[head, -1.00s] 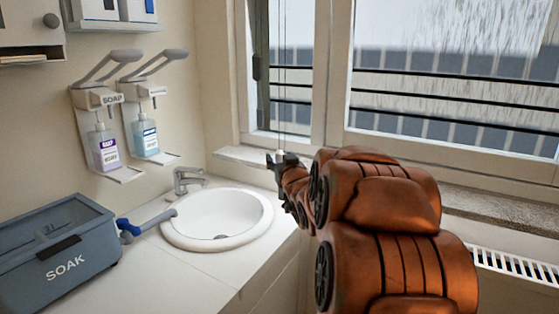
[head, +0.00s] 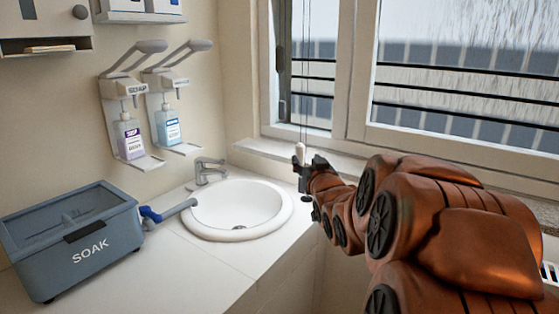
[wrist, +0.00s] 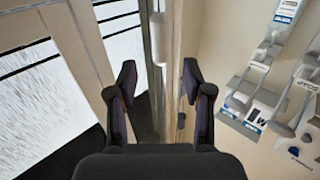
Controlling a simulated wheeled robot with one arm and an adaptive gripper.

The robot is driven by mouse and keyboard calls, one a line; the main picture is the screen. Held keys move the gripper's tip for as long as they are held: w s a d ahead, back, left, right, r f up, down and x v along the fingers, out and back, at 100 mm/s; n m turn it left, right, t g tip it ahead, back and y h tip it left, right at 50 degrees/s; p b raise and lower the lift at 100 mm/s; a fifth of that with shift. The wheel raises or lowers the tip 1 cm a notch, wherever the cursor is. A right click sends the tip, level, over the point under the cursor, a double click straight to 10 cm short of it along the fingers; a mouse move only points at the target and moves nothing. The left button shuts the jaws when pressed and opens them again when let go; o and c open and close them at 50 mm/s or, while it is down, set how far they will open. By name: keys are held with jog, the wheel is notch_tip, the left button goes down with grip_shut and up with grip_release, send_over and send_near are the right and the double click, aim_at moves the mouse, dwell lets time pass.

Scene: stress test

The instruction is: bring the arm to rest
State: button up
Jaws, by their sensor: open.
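My gripper (head: 308,164) is open at the end of my copper-coloured arm, in front of the window near the sill. A thin cord with a pale pull (head: 300,150) hangs just beside or behind the fingertips; I cannot tell whether they touch. In the wrist view the two dark fingers of my gripper (wrist: 158,76) stand well apart with nothing clasped between them. A pale cylinder (wrist: 158,38) shows beyond the gap between them.
The window (head: 465,80) and sill (head: 262,149) lie behind my arm. A white sink (head: 236,207) with a tap (head: 207,170) is set in the counter (head: 190,270). A grey-blue SOAK box (head: 75,240) stands left. Two wall dispensers (head: 130,138) (head: 168,125) hang above.

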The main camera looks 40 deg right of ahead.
jog(key=s+a+f+n+g+y+p, duration=0.1)
jog(key=s+a+f+g+y+p, duration=0.2)
jog(key=a+f, duration=0.45)
jog(key=s+a+f+n+g+y+p, duration=0.1)
jog(key=s+a+f+g+y, duration=0.3)
jog(key=a, duration=0.7)
jog(key=s+a+f+n+g+p, duration=0.1)
jog(key=s+a+g, duration=0.4)
jog(key=s, duration=0.6)
jog(key=s+a+n+g+y+p, duration=0.1)
jog(key=s+a+g, duration=0.4)
jog(key=s+a, duration=0.5)
jog(key=shift+s+a+f+n+g+p, duration=0.2)
jog(key=shift+s+f+n+g+p, duration=0.15)
jog(key=shift+s+n+p, duration=0.5)
jog(key=shift+w, duration=0.1)
jog(key=shift+c, duration=0.3)
